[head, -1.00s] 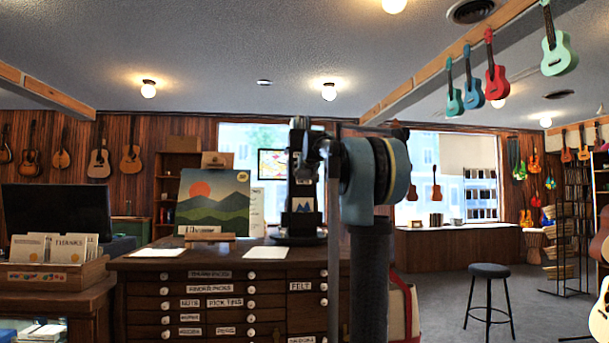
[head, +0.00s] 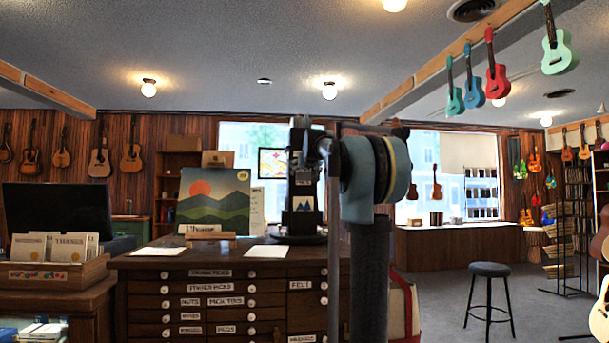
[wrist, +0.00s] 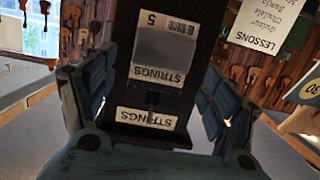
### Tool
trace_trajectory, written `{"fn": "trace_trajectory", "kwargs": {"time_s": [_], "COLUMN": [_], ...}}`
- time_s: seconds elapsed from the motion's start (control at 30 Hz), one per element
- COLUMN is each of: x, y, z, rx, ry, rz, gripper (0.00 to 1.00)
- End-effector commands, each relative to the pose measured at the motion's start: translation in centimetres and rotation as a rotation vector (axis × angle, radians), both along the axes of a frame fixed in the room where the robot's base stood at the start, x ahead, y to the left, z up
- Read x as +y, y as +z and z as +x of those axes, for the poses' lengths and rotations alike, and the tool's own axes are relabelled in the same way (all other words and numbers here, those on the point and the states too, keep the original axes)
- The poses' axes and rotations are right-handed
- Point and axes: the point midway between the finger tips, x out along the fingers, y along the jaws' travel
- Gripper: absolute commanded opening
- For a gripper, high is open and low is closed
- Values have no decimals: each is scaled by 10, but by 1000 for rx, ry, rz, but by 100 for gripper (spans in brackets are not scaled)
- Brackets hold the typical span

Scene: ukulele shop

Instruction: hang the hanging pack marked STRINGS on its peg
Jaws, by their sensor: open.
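In the wrist view, which is upside down, the STRINGS pack (wrist: 165,48) has a grey front and a white band reading STRINGS. It is in front of a black display stand (wrist: 118,55), which also shows in the head view (head: 301,222). A dark peg (wrist: 150,99) shows between the pack's band and the stand's white STRINGS label (wrist: 146,118). The pack appears to hang at this peg; its hole is too small to make out. My gripper (wrist: 157,80) is open, with its fingers apart on either side of the pack. In the head view my arm hides the gripper.
The stand is on a wooden drawer cabinet (head: 215,290). A mountain picture (head: 214,200) and white cards (head: 265,252) are left of the stand. A card box (head: 55,273) is at far left. A stool (head: 489,270) stands on open floor at right.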

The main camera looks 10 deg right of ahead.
Motion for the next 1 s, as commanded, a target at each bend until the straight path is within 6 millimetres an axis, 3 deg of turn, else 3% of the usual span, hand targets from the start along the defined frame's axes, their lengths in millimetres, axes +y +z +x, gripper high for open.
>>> {"fn": "trace_trajectory", "kwargs": {"time_s": [0.27, 0.8, 1.0], "x": [0, 0, 0], "y": [2, 18, 23], "z": [-11, -91, -110], "rx": [0, 1, 1], "ry": [0, 0, 0], "rz": [0, 0, 0], "gripper": [79, 79, 79]}}
